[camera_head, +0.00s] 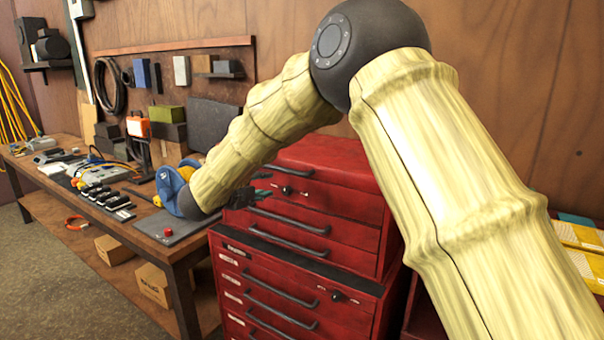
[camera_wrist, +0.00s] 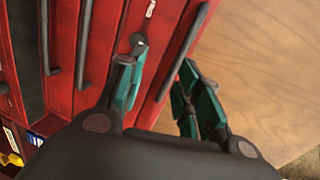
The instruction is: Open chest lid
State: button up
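The red tool chest (camera_head: 345,215) stands right of the workbench, its top lid (camera_head: 325,158) down. Its front has several drawers with dark bar handles. My gripper (camera_head: 252,196) is in front of the chest's upper drawers in the head view, small and dark against them. In the wrist view my gripper (camera_wrist: 160,85) has its teal-padded fingers apart. A dark bar handle (camera_wrist: 187,50) on the red front (camera_wrist: 155,50) lies between the fingers in that view. I cannot tell whether either finger touches it. My arm hides part of the lid and the chest's right side.
A wooden workbench (camera_head: 185,250) with small tools and a dark mat stands at left, boxes (camera_head: 152,283) on its lower shelf. Tools hang on the wall behind. Yellow items (camera_head: 580,240) lie at far right. Open floor (camera_head: 60,290) shows at lower left.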

aim_at(280, 169)
jog(key=shift+m+h, duration=0.4)
jog(key=shift+m, duration=0.4)
jog(key=w+d+p, duration=0.1)
jog(key=w+d, duration=0.1)
jog(key=w+d+r+p, duration=0.1)
jog(key=w+d, duration=0.1)
jog(key=w, duration=0.1)
jog(key=w+d+p, duration=0.1)
jog(key=w+d, duration=0.1)
jog(key=w, duration=0.1)
jog(key=shift+w+r+p, duration=0.1)
jog(key=shift+r+p, duration=0.05)
jog(key=shift+p, duration=0.15)
grip_shut()
